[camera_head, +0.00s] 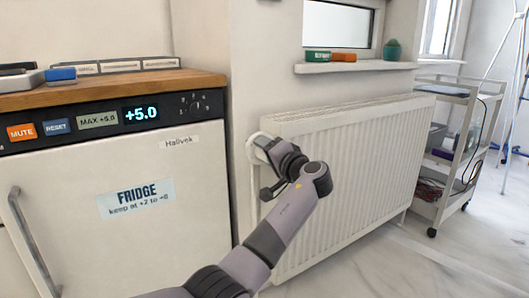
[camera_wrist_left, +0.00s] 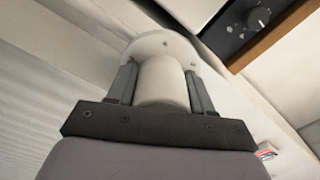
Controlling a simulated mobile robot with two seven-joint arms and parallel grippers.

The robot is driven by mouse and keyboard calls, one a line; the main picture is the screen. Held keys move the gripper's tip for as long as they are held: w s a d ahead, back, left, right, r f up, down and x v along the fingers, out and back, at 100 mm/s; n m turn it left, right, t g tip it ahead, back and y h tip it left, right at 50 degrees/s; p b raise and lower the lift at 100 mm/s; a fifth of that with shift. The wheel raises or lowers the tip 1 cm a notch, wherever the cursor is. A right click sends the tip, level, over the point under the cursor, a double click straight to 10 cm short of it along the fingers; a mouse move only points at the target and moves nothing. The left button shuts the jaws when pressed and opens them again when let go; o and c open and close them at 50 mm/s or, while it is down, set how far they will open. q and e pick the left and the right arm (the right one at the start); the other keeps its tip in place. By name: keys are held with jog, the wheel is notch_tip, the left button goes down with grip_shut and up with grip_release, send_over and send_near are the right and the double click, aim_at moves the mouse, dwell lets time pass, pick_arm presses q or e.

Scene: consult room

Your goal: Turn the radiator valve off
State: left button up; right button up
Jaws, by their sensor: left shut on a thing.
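The white radiator (camera_head: 345,165) stands against the wall in the middle of the head view. My left gripper (camera_head: 262,142) is at the radiator's upper left corner. In the left wrist view, the white round valve knob (camera_wrist_left: 163,84) sits between the two grey fingers of my left gripper (camera_wrist_left: 162,90), which are shut on it. A wider white round part (camera_wrist_left: 160,46) shows just beyond the knob. In the head view my gripper and wrist hide most of the valve. Any marks on the knob cannot be made out. My right gripper is not in view.
A white fridge (camera_head: 185,222) under a wooden worktop (camera_head: 105,82) stands close to the left of the valve. A window sill (camera_head: 356,66) lies above the radiator. A wheeled trolley (camera_head: 448,210) stands at the right. Bare floor (camera_head: 400,262) lies in front of the radiator.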

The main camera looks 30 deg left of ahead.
pick_arm(q)
jog(key=shift+n, duration=0.4)
jog(key=o, duration=1)
jog(key=shift+o, duration=0.2)
jog(key=p+v, duration=0.2)
jog(key=v, duration=0.5)
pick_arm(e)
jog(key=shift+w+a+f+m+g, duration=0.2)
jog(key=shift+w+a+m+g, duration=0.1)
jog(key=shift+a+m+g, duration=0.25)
pick_arm(q)
jog(key=shift+d, duration=0.15)
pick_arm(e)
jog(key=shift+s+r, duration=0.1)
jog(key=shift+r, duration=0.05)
pick_arm(q)
jog(key=shift+d, duration=0.1)
